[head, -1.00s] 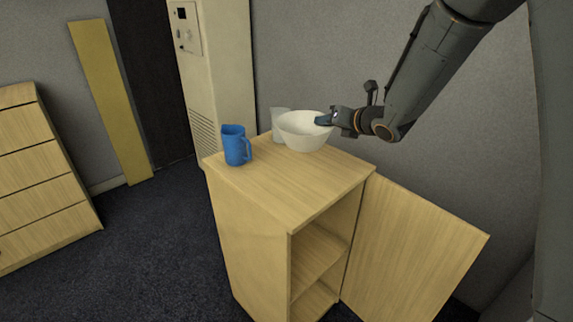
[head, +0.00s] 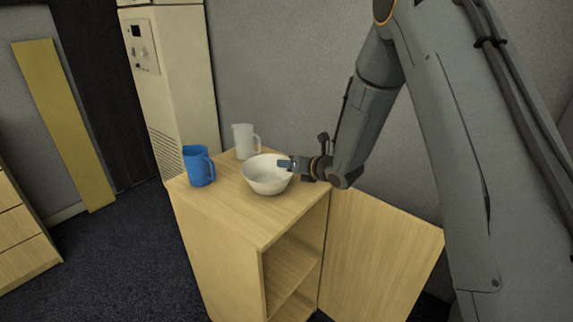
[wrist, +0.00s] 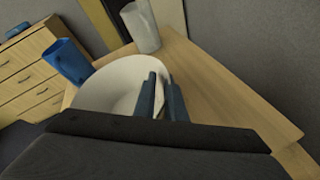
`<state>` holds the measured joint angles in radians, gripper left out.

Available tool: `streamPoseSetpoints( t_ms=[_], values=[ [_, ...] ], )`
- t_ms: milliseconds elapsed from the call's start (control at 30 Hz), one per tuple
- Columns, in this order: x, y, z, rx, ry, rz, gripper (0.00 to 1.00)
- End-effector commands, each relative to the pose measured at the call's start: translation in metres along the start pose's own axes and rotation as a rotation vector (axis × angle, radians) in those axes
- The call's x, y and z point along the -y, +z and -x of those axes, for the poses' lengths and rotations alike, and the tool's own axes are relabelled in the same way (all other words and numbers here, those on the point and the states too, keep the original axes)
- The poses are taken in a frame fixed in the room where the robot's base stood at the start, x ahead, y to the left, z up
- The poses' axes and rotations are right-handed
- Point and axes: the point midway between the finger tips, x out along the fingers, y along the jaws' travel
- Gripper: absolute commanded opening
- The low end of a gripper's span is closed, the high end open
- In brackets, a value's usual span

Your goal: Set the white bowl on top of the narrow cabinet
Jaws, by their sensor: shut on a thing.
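The white bowl (head: 266,179) is upright at the top of the narrow cabinet (head: 236,217), over the middle of its wooden top. It appears to rest on the top or to be very close above it; I cannot tell which for sure. My gripper (head: 287,164) is shut on the bowl's right rim. In the wrist view my two fingers (wrist: 160,98) pinch the rim of the bowl (wrist: 108,84), and the dark gripper body hides its near part.
A blue mug (head: 199,166) stands left of the bowl and a pale jug (head: 244,141) stands behind it, both on the cabinet top. The cabinet door (head: 382,252) hangs open at the right, showing shelves. A wall lies close behind. The front of the top is clear.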

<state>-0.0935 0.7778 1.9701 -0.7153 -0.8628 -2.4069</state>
Motion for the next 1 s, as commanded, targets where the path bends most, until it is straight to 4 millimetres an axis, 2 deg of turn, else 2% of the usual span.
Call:
streamPoseSetpoints(
  t_ms=[367, 400, 500, 533, 867, 1000],
  values=[
    [0.003, -0.005, -0.002, 0.002, 0.000, 0.000, 0.00],
    [0.003, -0.005, -0.003, 0.001, -0.001, 0.000, 0.12],
    [0.003, -0.005, -0.002, 0.001, -0.001, 0.000, 0.29],
    [0.003, -0.005, -0.002, 0.001, -0.001, 0.000, 0.31],
    [0.003, -0.004, -0.001, 0.001, -0.001, 0.000, 0.31],
    [0.003, -0.004, 0.010, 0.002, -0.001, 0.001, 0.31]
  ],
)
